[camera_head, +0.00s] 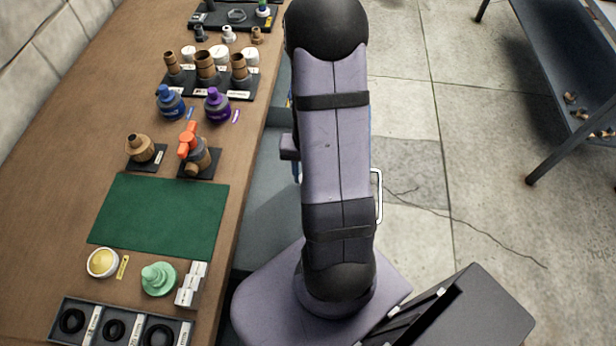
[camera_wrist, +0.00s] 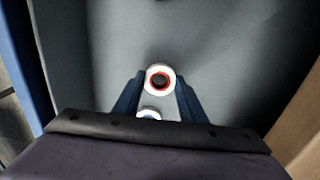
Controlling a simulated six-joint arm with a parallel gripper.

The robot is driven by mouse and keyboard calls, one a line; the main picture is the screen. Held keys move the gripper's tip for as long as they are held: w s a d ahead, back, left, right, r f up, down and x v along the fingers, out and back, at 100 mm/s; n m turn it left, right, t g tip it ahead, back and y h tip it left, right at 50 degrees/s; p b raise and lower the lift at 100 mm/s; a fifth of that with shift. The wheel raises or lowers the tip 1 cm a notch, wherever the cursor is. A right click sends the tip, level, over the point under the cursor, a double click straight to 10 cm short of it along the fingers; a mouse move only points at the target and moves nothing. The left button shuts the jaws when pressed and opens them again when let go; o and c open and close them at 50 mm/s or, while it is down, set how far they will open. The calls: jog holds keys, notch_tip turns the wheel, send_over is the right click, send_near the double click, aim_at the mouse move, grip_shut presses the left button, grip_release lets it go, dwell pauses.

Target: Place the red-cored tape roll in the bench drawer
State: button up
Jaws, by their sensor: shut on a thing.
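The red-cored tape roll (camera_wrist: 149,72), white with a red ring inside, is between the two blue fingertips of my gripper (camera_wrist: 160,82) in the wrist view. The gripper is shut on it. My arm hides the gripper and both rolls there.
The wooden bench (camera_head: 60,215) on the left carries a green mat (camera_head: 160,215), bottles, cups and a tray of black rings (camera_head: 112,330). A drawer handle (camera_head: 379,196) shows right of my arm. A dark metal table (camera_head: 565,60) stands far right, with open floor between.

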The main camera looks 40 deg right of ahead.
jog(key=shift+f, duration=0.95)
jog(key=shift+f, duration=0.1)
jog(key=o, duration=1.1)
notch_tip(320, 180, up, 12)
jog(key=s+a+r+n, duration=0.1)
jog(key=a+n, duration=0.2)
jog(key=a, duration=0.2)
jog(key=s+a+r+n, duration=0.1)
jog(key=s+a+n, duration=0.1)
jog(key=a, duration=0.4)
jog(key=s+a+n, duration=0.2)
jog(key=a+n, duration=0.2)
jog(key=a, duration=0.1)
jog(key=shift+s+a+r, duration=0.1)
jog(key=shift+a+r, duration=0.05)
jog(key=shift+r, duration=0.25)
